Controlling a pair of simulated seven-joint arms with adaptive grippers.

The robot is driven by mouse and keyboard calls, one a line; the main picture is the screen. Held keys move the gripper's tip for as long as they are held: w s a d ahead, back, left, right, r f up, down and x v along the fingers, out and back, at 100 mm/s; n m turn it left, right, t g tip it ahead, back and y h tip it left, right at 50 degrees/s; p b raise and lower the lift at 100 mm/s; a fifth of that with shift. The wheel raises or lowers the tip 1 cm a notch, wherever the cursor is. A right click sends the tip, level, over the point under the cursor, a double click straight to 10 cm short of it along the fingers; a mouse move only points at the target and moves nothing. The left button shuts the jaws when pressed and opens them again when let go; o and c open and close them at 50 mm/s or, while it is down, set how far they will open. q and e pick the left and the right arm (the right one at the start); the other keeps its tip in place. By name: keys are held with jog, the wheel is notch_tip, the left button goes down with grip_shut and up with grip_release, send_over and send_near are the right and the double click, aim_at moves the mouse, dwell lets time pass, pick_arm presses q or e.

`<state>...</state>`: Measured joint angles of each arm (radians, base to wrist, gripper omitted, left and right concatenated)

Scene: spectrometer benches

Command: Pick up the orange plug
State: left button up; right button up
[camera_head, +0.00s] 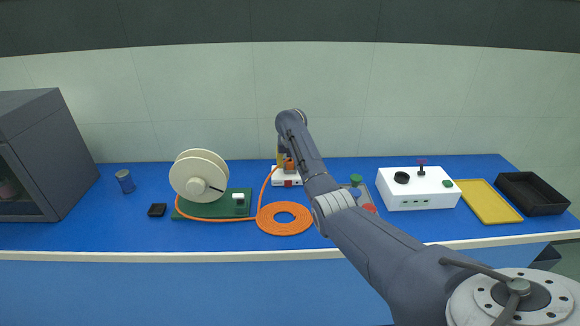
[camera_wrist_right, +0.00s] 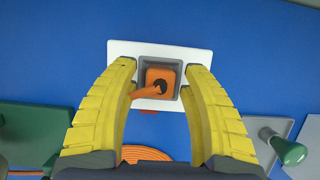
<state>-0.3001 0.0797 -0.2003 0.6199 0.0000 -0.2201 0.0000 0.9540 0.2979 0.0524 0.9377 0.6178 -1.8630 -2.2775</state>
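The orange plug (camera_wrist_right: 161,80) sits in a grey socket on a white block (camera_wrist_right: 194,57), with its orange cable leading off it. In the head view, the plug (camera_head: 288,163) shows on the white block (camera_head: 278,177), partly covered by my right arm. My right gripper (camera_wrist_right: 157,70) has yellow fingers, spread open on either side of the plug. Its fingertips are by the left and right sides of the socket; I cannot tell whether they touch anything. In the head view, the right gripper (camera_head: 281,158) points down over the block. My left gripper is not in view.
A coil of orange cable (camera_head: 285,227) lies in front of the block. A cream reel (camera_head: 193,183) stands on a green base (camera_head: 226,208) to the left. A white box (camera_head: 418,197), a yellow tray (camera_head: 484,208) and a black tray (camera_head: 534,190) stand to the right.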

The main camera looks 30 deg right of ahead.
grip_shut()
jog(key=shift+r, duration=0.1)
